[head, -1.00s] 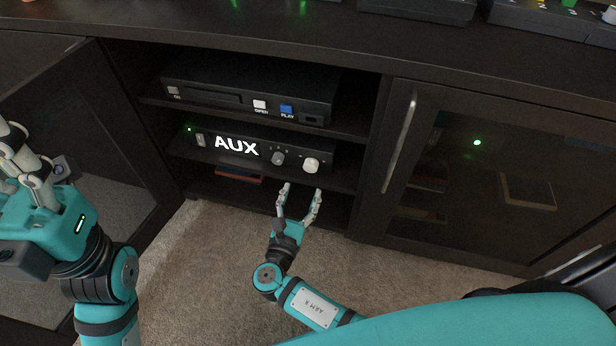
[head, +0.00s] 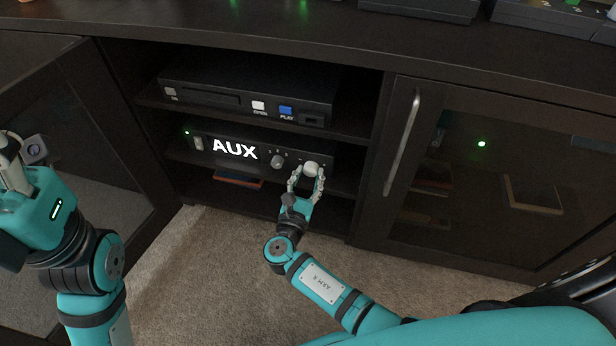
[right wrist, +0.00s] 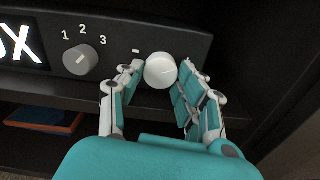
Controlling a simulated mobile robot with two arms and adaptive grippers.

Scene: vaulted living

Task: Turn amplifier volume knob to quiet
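The amplifier (head: 225,138) is a black unit on the middle shelf with a lit "AUX" display. Its white round volume knob (head: 311,168) is at the right end of the front. In the right wrist view the white knob (right wrist: 160,70) has a faint line on its face. My right gripper (head: 306,174) has its fingers on either side of this knob. In the wrist view its fingertips (right wrist: 160,72) stand apart with slim gaps beside the knob. My left gripper (head: 14,170) is at the left edge, partly cut off, away from the amplifier.
A grey selector knob (right wrist: 80,59) marked 1, 2, 3 is left of the white knob. A disc player (head: 245,95) sits on the shelf above. Books (head: 238,180) lie below. A glass door (head: 500,170) with a metal handle is at right; an open door (head: 75,150) is at left.

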